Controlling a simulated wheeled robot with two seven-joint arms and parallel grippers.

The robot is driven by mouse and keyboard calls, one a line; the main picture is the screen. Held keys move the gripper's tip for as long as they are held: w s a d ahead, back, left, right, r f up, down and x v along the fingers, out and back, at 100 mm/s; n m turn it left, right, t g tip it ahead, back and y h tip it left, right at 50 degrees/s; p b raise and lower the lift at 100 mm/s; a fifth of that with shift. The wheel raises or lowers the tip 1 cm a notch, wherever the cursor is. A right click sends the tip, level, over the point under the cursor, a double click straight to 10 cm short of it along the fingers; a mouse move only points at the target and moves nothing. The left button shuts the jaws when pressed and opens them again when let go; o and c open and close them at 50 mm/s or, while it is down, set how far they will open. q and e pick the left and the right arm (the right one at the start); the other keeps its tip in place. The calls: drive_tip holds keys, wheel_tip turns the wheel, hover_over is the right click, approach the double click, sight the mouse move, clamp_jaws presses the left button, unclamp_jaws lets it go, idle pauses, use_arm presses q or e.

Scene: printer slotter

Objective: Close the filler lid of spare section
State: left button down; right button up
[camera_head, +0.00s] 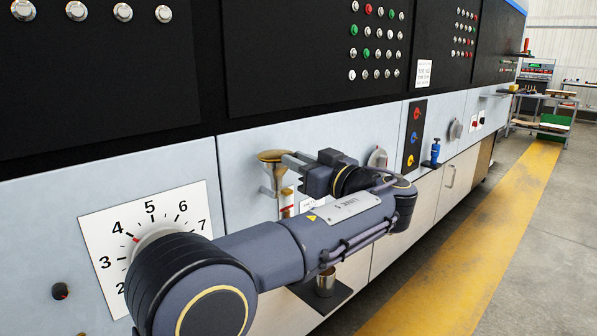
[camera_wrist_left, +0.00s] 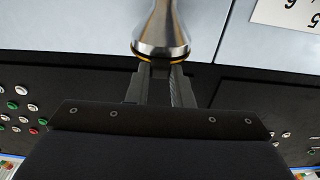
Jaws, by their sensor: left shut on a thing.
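A brass-coloured round lid (camera_head: 272,155) shows on top of the small filler fitting on the grey machine front. A thin pipe with a red handle (camera_head: 286,211) is just below it. My left gripper (camera_head: 290,161) reaches in from the right of the lid, with its fingers at the lid's edge. In the left wrist view the two fingers (camera_wrist_left: 160,72) are close together on the rim of a shiny flared metal piece with a yellow edge (camera_wrist_left: 160,35). The fingers hide part of the rim. I cannot tell whether the lid sits fully down. My right gripper is not in view.
A dial plate with numbers (camera_head: 105,235) is at the left, partly behind my arm. A metal cup (camera_head: 325,281) stands on a dark shelf below. A grey knob (camera_head: 377,158) and a blue valve (camera_head: 435,152) are to the right. The floor at right is clear.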

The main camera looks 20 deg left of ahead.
use_arm(q)
drive_tip(key=shift+f, duration=0.45)
drive_tip(key=c, duration=1.3)
unclamp_jaws()
drive_tip(key=shift+r, duration=0.1)
drive_tip(key=p+v, duration=0.1)
drive_tip(key=v, duration=0.6)
drive_tip(key=shift+s+d, duration=0.1)
drive_tip(key=shift+d, duration=0.3)
